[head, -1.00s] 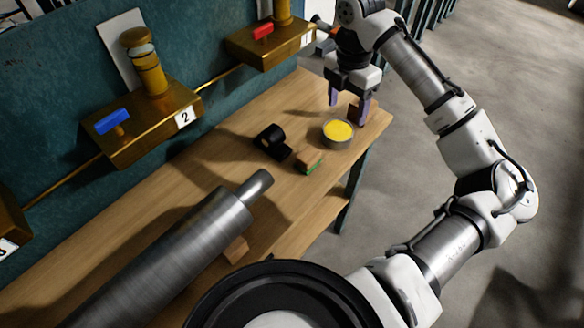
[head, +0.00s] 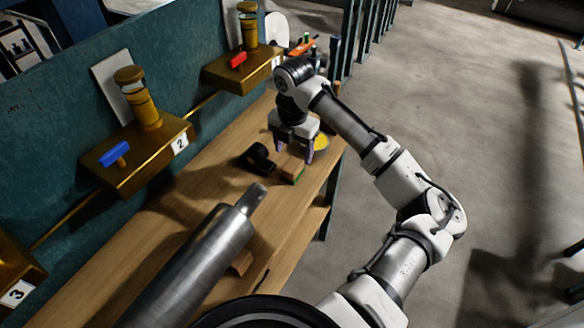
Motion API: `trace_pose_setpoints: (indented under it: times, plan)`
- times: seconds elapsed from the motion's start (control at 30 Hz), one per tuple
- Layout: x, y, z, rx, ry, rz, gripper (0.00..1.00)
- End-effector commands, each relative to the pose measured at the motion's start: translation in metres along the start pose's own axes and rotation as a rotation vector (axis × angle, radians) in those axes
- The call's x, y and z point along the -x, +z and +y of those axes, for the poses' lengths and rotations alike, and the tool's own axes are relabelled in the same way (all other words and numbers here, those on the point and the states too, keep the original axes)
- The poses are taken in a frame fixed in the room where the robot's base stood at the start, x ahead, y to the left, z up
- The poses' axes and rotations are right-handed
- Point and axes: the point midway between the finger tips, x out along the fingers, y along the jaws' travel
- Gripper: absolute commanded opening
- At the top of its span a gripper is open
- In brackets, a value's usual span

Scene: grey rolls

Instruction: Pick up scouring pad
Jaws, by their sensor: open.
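The scouring pad looks to be the small brown block with a green edge (head: 292,168), lying on the wooden bench near its front edge. My gripper (head: 293,150) points down with its two purple fingers apart, and nothing shows held between them. It is just above or behind the pad in this view, with the right finger close to the pad's upper right. I cannot tell the exact height gap or whether they touch.
A yellow-topped round tin (head: 321,143) is close behind the right finger. A black object (head: 258,158) lies just left of the pad. A large grey metal roller (head: 190,275) and a small wooden block (head: 242,262) are nearer. Brass valve boxes (head: 137,155) line the wall.

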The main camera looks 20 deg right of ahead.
Motion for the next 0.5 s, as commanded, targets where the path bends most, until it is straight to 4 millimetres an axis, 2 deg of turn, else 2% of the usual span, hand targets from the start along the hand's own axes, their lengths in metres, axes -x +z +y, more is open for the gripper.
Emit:
trace_pose_setpoints:
  times: [0.1,0.33,0.5]
  plan:
    - [-0.014,0.000,-0.001,-0.001,-0.001,0.001,0.67]
    - [-0.029,0.002,0.001,-0.002,-0.001,0.001,0.67]
    - [-0.056,0.004,0.004,-0.002,-0.001,0.001,0.67]
